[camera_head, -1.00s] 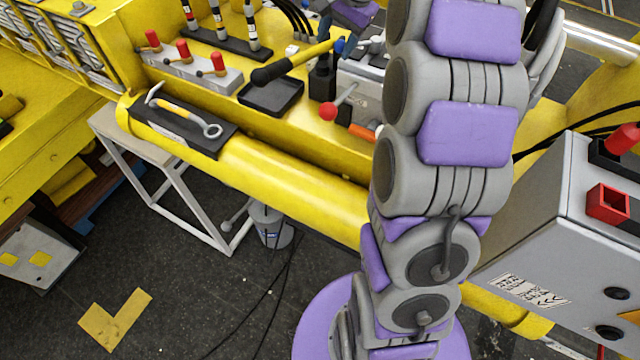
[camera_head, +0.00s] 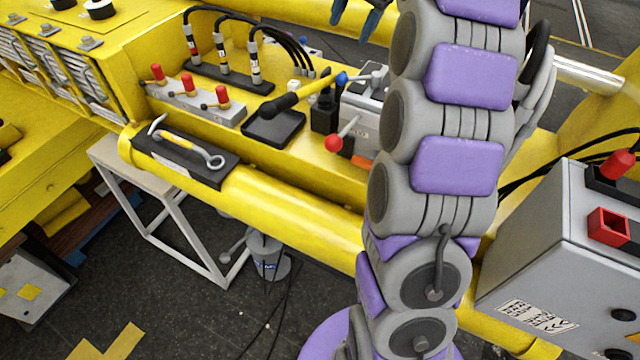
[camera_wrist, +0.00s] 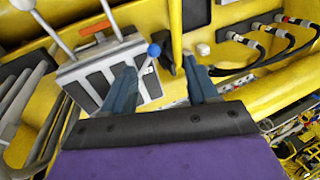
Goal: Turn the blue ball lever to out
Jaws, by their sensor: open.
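The blue ball lever (camera_head: 342,78) stands on the grey lever box (camera_head: 362,121) in the head view. In the wrist view, the blue ball (camera_wrist: 154,50) shows between the lines of my two fingers, nearer the left one, at the edge of the slotted lever box (camera_wrist: 101,84). My gripper (camera_wrist: 160,68) is open and empty, its dark blue fingers apart. In the head view, my gripper (camera_head: 357,15) is partly cut off at the top edge, above the ball in the picture. I cannot tell whether a finger touches the lever.
A red ball lever (camera_head: 333,142) is on the same box. Red-topped valves (camera_head: 190,82) and hoses (camera_head: 255,55) stand further left. A grey control box (camera_head: 535,260) is at right.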

